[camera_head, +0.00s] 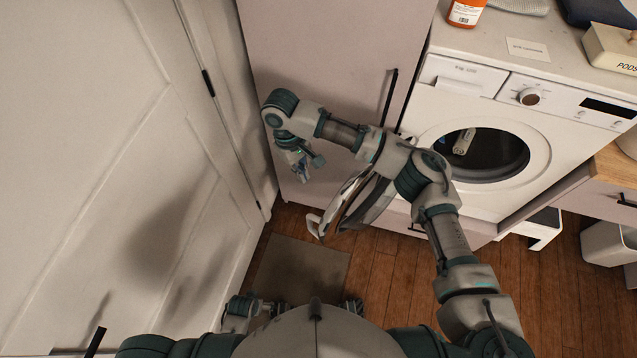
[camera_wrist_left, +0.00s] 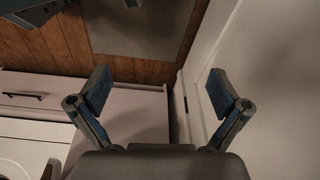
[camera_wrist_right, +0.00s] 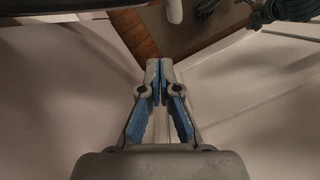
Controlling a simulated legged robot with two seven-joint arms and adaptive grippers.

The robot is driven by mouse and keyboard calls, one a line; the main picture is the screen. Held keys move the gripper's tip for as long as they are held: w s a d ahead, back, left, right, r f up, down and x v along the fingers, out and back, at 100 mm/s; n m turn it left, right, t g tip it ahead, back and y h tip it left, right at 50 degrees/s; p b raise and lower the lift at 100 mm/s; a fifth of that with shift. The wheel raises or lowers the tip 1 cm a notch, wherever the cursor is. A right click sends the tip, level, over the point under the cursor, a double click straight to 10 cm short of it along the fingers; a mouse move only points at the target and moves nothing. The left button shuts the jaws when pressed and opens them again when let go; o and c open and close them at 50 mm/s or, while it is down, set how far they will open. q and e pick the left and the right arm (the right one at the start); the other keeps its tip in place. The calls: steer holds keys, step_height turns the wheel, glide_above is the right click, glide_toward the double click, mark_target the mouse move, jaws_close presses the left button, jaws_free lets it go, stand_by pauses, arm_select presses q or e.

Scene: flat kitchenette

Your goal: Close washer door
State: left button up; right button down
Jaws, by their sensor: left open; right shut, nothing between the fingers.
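The white washer (camera_head: 545,165) stands at the right in the head view, its round opening (camera_head: 500,158) uncovered. Its round door (camera_head: 352,208) is swung wide open to the left, with a white handle (camera_head: 314,226) at its outer edge. My right arm passes above the door and partly hides it. My right gripper (camera_head: 302,168) is beyond the door, near the tall cabinet front. It is shut and empty in the right wrist view (camera_wrist_right: 159,66). My left gripper (camera_wrist_left: 158,84) is open and empty in the left wrist view.
A tall cabinet (camera_head: 300,70) stands left of the washer, and a white room door (camera_head: 90,150) fills the left side. A grey mat (camera_head: 303,270) lies on the wooden floor. A detergent box (camera_head: 612,48) and an orange bottle (camera_head: 466,12) stand on the countertop.

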arm_select(q)
step_height(320, 180, up, 3)
steer(key=shift+w+d+r+b, duration=0.1)
steer(key=shift+r+b, duration=0.05)
steer(key=shift+b, duration=0.55)
arm_select(e)
steer(key=s+d+f, duration=0.4)
steer(key=f, duration=0.5)
steer(key=shift+s+d+f, duration=0.15)
steer(key=shift+s+d, duration=0.25)
steer(key=shift+s, duration=0.1)
